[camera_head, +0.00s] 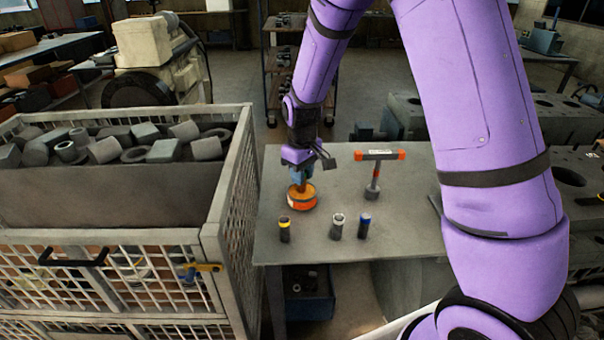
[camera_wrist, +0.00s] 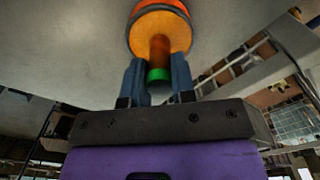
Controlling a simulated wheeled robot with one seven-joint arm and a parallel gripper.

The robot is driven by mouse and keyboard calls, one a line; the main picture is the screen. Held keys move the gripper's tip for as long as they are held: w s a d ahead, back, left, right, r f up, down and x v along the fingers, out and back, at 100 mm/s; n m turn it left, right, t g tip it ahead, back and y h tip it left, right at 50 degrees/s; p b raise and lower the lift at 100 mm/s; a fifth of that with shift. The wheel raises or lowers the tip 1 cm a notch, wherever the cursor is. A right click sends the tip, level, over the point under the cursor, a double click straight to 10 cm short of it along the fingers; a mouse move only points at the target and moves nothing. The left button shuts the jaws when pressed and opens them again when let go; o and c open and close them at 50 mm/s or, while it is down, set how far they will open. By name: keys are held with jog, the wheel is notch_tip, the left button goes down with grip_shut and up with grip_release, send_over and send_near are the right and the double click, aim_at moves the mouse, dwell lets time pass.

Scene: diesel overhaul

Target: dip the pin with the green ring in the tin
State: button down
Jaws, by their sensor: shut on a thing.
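My gripper (camera_head: 301,174) points down over the round orange tin (camera_head: 302,204) on the grey table. In the wrist view its two blue fingers (camera_wrist: 158,66) are shut on the pin with the green ring (camera_wrist: 158,75). The green ring sits between the fingers. The part of the pin beyond the ring looks orange and reaches to the tin's orange face (camera_wrist: 160,22). The pin's end is at or inside the tin; how deep I cannot tell. In the head view the fingers hide most of the pin.
Three dark pins stand on the table in front of the tin, with a yellow ring (camera_head: 284,223), a white ring (camera_head: 338,219) and a blue ring (camera_head: 365,219). A T-shaped tool with orange ends (camera_head: 380,155) stands right of the tin. A mesh crate (camera_head: 228,190) stands left.

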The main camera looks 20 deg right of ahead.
jog(key=shift+r, duration=3.45)
